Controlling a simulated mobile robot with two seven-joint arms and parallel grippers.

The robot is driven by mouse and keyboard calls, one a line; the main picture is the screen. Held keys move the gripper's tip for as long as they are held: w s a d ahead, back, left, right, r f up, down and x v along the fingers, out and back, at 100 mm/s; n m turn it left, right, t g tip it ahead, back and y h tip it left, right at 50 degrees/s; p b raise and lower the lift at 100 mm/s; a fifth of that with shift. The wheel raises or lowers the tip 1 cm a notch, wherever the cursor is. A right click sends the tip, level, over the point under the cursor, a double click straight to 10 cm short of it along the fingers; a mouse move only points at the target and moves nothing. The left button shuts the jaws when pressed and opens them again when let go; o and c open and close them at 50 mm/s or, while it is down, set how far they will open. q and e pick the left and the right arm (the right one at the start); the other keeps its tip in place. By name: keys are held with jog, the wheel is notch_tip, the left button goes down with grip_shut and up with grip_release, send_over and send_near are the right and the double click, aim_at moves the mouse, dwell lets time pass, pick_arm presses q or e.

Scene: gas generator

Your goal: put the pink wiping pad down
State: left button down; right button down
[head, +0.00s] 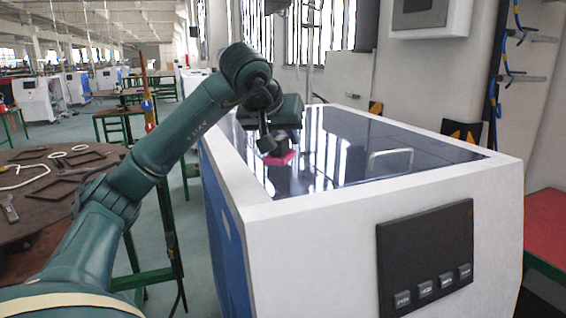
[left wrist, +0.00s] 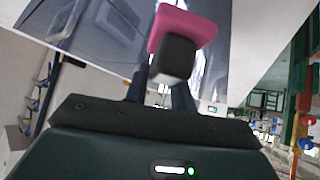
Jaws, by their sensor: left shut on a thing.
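The pink wiping pad (head: 284,158) is at the far left part of the generator's dark glossy top, under my left gripper (head: 272,146). In the left wrist view the pad (left wrist: 184,25) is a pink slab with a black block-shaped handle (left wrist: 178,58). My left gripper (left wrist: 160,92) is shut on this handle. The pad is on or just above the top panel (head: 340,140); I cannot tell if it touches. My right gripper is not in view.
The white generator cabinet (head: 300,250) has a metal handle (head: 390,160) on its top and a black button panel (head: 425,258) in front. A round brown table (head: 50,215) with tools stands at the left. The top's right half is clear around the handle.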

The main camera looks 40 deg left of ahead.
aim_at(283, 156)
pick_arm(q)
notch_tip(283, 156, down, 4)
jog(key=shift+r+b, duration=0.1)
jog(key=shift+b, duration=0.25)
jog(key=shift+f, duration=0.2)
jog(key=shift+f, duration=0.1)
jog(key=c, duration=1.2)
grip_release()
jog(key=shift+o, duration=0.2)
